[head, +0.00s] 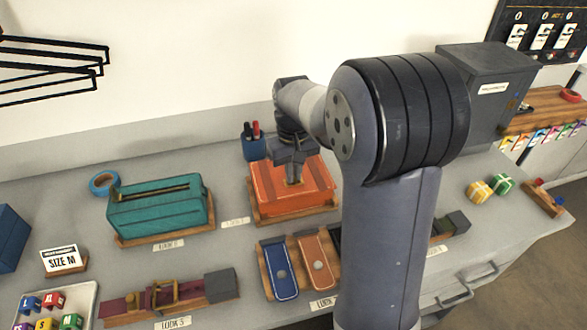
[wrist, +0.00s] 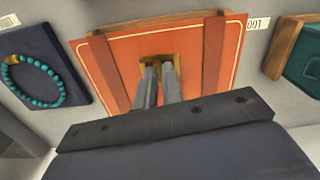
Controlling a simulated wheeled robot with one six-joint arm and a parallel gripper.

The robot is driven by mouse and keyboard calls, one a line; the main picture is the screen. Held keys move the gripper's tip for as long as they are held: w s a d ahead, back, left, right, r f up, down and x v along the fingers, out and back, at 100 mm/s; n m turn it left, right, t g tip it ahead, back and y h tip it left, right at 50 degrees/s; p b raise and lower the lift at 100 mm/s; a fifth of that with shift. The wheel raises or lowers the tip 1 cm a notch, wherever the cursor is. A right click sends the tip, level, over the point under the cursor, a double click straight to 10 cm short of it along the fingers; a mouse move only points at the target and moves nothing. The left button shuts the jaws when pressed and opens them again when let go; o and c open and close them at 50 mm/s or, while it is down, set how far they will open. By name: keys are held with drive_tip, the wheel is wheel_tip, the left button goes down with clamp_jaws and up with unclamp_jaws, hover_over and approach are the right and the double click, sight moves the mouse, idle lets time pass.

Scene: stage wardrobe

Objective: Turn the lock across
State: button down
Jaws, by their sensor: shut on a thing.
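An orange case (head: 273,192) lies on a wooden stand at the back middle of the counter in the head view. It also fills the upper middle of the wrist view (wrist: 120,62). A brass lock (wrist: 178,62) sits on its face. My gripper (wrist: 158,76) points at the case, with both fingers close together at the lock. It is shut on the lock, and the fingers hide part of it. In the head view my gripper (head: 293,180) is over the case, and the lock is mostly hidden.
A teal case (head: 160,210) stands to the left. A blue pen cup (head: 254,150) stands just behind the orange case. Blue and brown straps (head: 318,262) lie on boards in front. A belt with a buckle (head: 165,293) lies front left. A grey box (head: 485,90) stands right.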

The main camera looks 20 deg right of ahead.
drive_tip(key=shift+m, duration=0.9)
drive_tip(key=c, duration=1.5)
unclamp_jaws()
drive_tip(key=shift+c, duration=0.2)
wheel_tip(320, 180, up, 11)
drive_tip(key=shift+f, duration=0.1)
